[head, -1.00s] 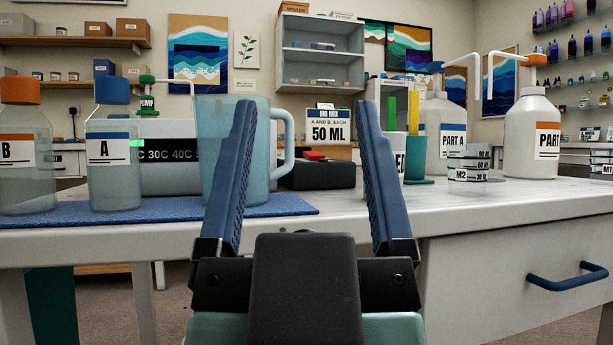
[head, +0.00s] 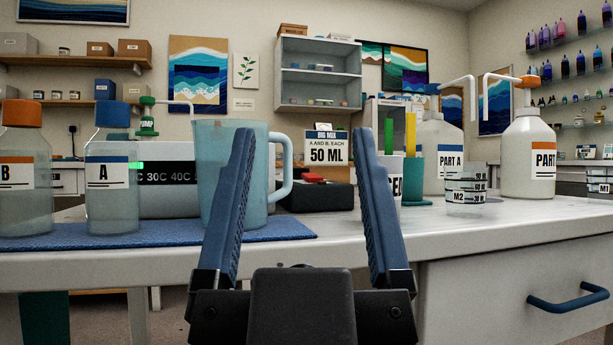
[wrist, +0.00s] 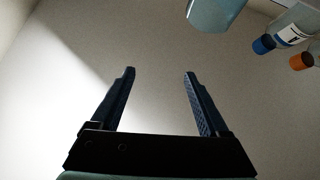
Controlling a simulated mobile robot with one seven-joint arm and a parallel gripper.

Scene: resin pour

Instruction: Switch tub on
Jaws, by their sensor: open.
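The tub appears to be the wide pale unit with a dark front panel (head: 165,178) marked 30C and 40C, behind the bottles in the head view. A small green patch (head: 136,166) shows at its upper left. Bottle A (head: 110,205) and the blue jug (head: 225,195) hide parts of it, including any switch. My gripper (head: 304,132) is open and empty, pointing forward at the bench front, with the jug behind its left finger. In the wrist view my gripper (wrist: 159,73) is open with nothing between the fingers.
Bottle B (head: 25,205) stands left on the blue mat (head: 160,238). A black box (head: 318,196), a cup (head: 387,187), a measuring cup (head: 466,192) and pump bottles PART A (head: 437,145) and PART B (head: 528,155) stand to the right. A drawer handle (head: 568,300) sticks out at right.

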